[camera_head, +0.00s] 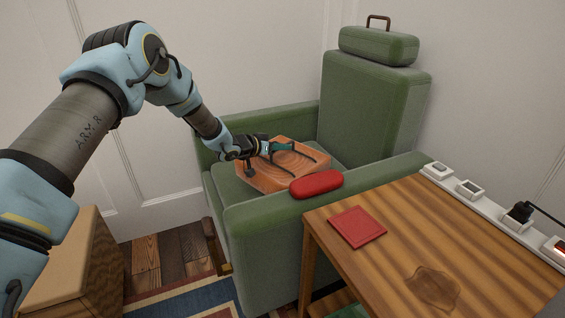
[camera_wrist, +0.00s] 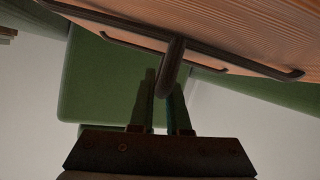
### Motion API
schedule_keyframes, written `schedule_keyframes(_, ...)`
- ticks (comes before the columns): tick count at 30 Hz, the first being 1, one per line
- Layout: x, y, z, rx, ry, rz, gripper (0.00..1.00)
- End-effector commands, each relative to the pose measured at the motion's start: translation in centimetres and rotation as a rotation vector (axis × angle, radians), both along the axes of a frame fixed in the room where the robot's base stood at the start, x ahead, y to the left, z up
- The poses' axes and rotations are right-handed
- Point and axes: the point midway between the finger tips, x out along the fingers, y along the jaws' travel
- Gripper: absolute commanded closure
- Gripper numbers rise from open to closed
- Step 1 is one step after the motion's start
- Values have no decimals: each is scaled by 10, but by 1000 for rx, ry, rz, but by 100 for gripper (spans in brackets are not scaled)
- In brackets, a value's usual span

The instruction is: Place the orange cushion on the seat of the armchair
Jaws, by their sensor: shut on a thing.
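The orange cushion (camera_head: 262,180), a square block with a wood-like grain and dark straps, is over the armchair's seat between the arms. Its underside contact is hidden, so I cannot tell whether it rests fully on the seat. The green armchair (camera_head: 345,115) faces left and forward. My gripper (camera_head: 270,148) is at the cushion's top and shut on its dark strap. In the wrist view, the fingers (camera_wrist: 166,108) are close around a dark loop below the grained cushion face (camera_wrist: 260,25).
A red rounded case (camera_head: 316,184) lies on the near armrest. A wooden table (camera_head: 400,215) stands close in front, with a red square (camera_head: 358,226), a dark patch (camera_head: 433,288) and a white strip of sockets (camera_head: 500,208). A wooden box (camera_head: 75,265) stands at lower left.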

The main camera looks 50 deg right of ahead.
Motion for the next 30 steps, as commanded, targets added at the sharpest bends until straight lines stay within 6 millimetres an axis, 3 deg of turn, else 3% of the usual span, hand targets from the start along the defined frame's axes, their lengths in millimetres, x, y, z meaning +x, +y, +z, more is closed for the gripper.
schedule_keyframes(7,-1,0,-17,0,0,-1,100)
schedule_keyframes(14,0,-1,-50,-1,-1,-1,100)
schedule_keyframes(26,0,-1,-57,-2,-1,0,100)
schedule_keyframes(27,0,0,-56,-1,-1,0,82)
schedule_keyframes(30,0,0,-56,0,-1,0,71)
